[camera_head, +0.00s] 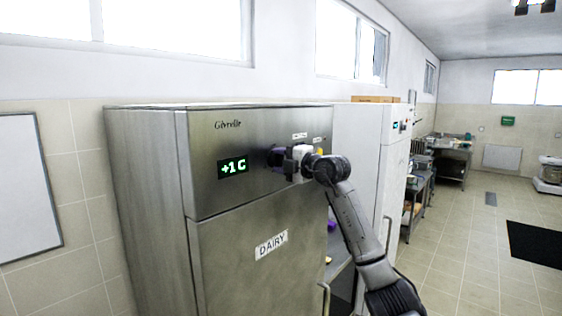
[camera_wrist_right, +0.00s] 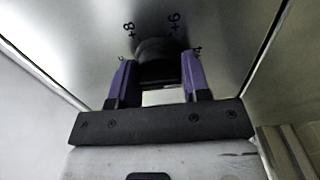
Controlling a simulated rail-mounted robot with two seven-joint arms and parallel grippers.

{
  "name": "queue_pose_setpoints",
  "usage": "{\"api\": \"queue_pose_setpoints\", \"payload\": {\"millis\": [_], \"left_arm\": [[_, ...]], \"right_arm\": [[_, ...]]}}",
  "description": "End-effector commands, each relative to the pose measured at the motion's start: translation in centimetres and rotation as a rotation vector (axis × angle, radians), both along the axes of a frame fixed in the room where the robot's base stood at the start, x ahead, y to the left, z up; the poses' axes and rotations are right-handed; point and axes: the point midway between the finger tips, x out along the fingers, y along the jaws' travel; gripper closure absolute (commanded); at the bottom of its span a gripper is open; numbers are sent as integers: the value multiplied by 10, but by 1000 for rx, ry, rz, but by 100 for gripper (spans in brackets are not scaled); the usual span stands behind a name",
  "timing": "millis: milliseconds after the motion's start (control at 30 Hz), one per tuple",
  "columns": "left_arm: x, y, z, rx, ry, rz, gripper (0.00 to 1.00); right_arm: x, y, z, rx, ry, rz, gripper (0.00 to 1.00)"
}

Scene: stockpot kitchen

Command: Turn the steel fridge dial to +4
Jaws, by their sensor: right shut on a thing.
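The steel fridge (camera_head: 215,190) stands at the left of the head view, with a "DAIRY" label on its door. Its display (camera_head: 233,167) reads +1 C in green. My right gripper (camera_head: 277,157) is at the upper panel, to the right of the display. In the right wrist view the purple fingers of my right gripper (camera_wrist_right: 158,82) are shut on the dark round dial (camera_wrist_right: 155,47), one finger on each side. Marks such as +8 and +6 show around the dial; its pointer is hidden. My left gripper is not in view.
A white fridge (camera_head: 357,140) with its own small display stands to the right of the steel one. Shelving and worktables (camera_head: 420,185) stand farther back. The tiled floor on the right is open, with a black mat (camera_head: 535,243).

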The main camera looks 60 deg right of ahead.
Motion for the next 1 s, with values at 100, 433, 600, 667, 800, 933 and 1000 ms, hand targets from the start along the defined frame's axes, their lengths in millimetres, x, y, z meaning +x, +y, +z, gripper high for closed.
{"api": "queue_pose_setpoints", "payload": {"millis": [100, 433, 600, 667, 800, 933, 1000], "left_arm": [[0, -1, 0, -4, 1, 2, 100], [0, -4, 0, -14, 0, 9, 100], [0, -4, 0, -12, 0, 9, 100], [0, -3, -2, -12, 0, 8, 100], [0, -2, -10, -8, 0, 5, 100], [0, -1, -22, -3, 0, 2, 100], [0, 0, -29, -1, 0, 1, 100]], "right_arm": [[0, 0, 0, 0, 0, 0, 80], [0, 0, 0, -1, 0, 0, 34], [-1, 0, 0, -2, 0, 0, 34], [-3, 0, -1, -2, -1, -1, 34], [-18, 2, -3, -4, 0, -2, 34], [-42, 5, -5, -6, 0, -2, 34], [-56, 8, -5, -7, 0, -2, 34]]}}
